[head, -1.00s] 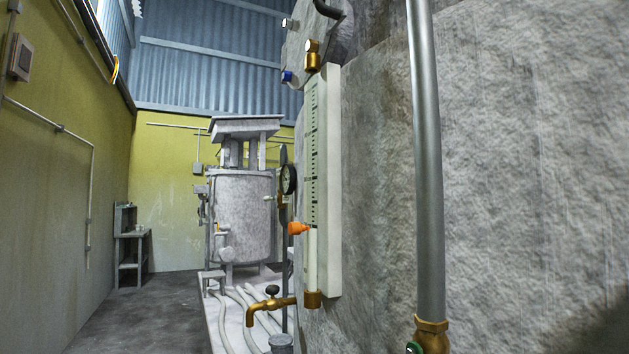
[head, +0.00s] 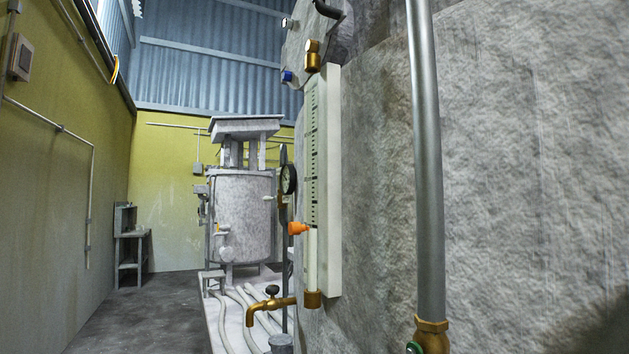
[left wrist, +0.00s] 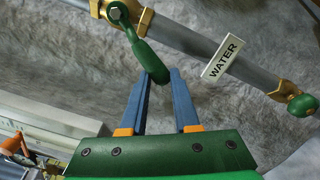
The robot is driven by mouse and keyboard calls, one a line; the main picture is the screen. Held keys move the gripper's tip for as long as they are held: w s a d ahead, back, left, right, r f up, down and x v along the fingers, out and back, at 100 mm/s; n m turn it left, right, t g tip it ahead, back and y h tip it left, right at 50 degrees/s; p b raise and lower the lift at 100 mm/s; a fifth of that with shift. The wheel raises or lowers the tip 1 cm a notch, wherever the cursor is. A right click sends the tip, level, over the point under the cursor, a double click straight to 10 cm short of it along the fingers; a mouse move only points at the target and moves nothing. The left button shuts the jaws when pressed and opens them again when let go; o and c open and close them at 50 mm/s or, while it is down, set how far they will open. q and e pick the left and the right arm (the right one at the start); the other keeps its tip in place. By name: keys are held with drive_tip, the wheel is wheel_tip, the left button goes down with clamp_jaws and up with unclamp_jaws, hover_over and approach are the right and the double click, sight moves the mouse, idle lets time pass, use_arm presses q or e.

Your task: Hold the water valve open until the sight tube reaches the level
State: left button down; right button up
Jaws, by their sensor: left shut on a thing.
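In the left wrist view my left gripper (left wrist: 163,76), with blue fingers, is shut on the green lever of the water valve (left wrist: 146,52). The valve's brass body (left wrist: 118,12) sits on a grey pipe with a WATER label (left wrist: 222,58). In the head view the sight tube (head: 312,262) runs up a white scale board (head: 328,180) with dark marks. An orange marker (head: 298,228) sits beside it. The tube looks pale below the marker and greenish above; I cannot tell for sure where the water stands. My right gripper is in neither view.
A vertical grey pipe (head: 428,170) with a brass fitting (head: 432,333) stands in front of the rough stone-like wall. A brass tap (head: 268,304) and a dial gauge (head: 288,179) are near the tube. A grey tank (head: 243,215) stands behind. The left floor (head: 150,310) is clear.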

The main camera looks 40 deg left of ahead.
use_arm(q)
drive_tip(key=c, duration=1.3)
unclamp_jaws()
clamp_jaws()
drive_tip(key=shift+w+a+r+p, duration=0.2)
drive_tip(key=shift+a+r, duration=0.2)
drive_tip(key=shift+r, duration=0.15)
drive_tip(key=shift+w+a+r+p, duration=0.15)
drive_tip(key=shift+a+r+p, duration=0.05)
drive_tip(key=shift+a+r, duration=0.25)
drive_tip(key=shift+r, duration=0.15)
drive_tip(key=shift+w+a+r+p, duration=0.1)
drive_tip(key=shift+a+r+p, duration=0.15)
drive_tip(key=shift+r+p, duration=0.3)
drive_tip(key=shift+w+a+r+p, duration=0.1)
drive_tip(key=shift+a+r+p, duration=0.2)
drive_tip(key=shift+r, duration=0.3)
